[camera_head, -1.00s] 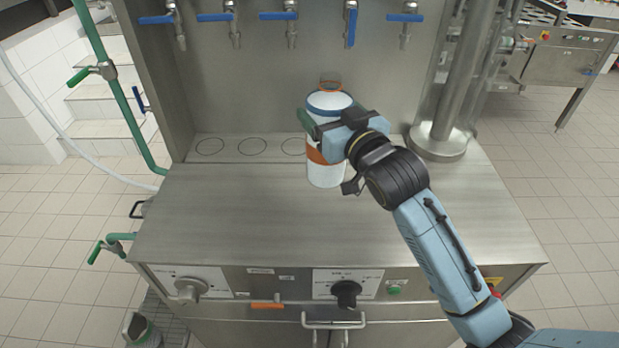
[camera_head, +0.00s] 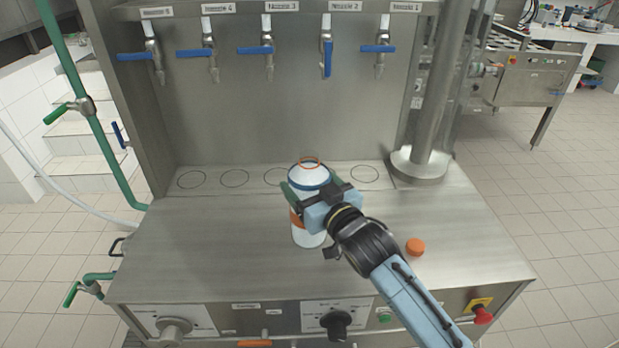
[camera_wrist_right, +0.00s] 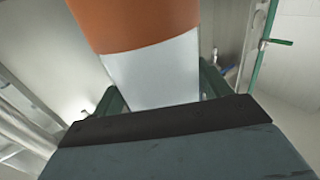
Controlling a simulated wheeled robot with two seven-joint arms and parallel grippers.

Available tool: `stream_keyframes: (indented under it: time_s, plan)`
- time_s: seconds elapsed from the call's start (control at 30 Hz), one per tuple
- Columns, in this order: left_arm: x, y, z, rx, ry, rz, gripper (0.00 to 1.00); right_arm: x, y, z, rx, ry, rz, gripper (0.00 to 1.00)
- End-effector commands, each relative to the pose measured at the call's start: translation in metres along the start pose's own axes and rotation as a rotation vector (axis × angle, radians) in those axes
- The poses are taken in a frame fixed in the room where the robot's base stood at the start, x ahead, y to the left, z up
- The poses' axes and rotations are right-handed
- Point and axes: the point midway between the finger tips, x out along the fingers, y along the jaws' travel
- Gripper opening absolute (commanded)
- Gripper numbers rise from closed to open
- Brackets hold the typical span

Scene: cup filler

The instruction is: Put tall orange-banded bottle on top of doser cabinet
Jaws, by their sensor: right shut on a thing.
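The tall bottle (camera_head: 308,238) is white with an orange band, a dark blue ring at its shoulder and an orange ring at its mouth. It is upright over the middle of the steel doser cabinet's top (camera_head: 200,250). I cannot tell whether its base touches the surface. My right gripper (camera_head: 294,197) is shut around the bottle from the right, its green fingers on either side. In the right wrist view the bottle's orange band (camera_wrist_right: 150,22) and white wall fill the space between the fingers (camera_wrist_right: 165,95). My left gripper is out of view.
An orange cap (camera_head: 415,246) lies on the cabinet top, right of my arm. Several blue-handled taps (camera_head: 268,50) hang above marked circles (camera_head: 235,178) at the back. A steel column (camera_head: 430,120) stands at back right. The left part of the top is clear.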

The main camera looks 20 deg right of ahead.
Motion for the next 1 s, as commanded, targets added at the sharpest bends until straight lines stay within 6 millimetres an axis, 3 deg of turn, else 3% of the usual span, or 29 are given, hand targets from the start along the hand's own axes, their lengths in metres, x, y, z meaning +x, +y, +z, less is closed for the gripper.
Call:
stream_keyframes:
  time_s: [0.27,0.3,0.43,0.77,1.0]
  plan:
    - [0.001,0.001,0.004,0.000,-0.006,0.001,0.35,0.000,0.000,-0.001,0.001,0.012,-0.001,0.06]
    - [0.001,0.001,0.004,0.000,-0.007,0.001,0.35,0.000,0.000,0.002,0.001,0.000,0.000,0.82]
    - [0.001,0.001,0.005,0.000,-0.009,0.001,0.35,0.000,0.000,0.002,0.001,0.000,0.000,0.98]
    - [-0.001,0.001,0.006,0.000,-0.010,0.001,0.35,0.000,0.000,-0.001,0.000,0.000,0.000,0.98]
    - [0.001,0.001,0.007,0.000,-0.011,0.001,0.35,-0.034,0.000,0.001,0.001,-0.003,0.000,0.98]
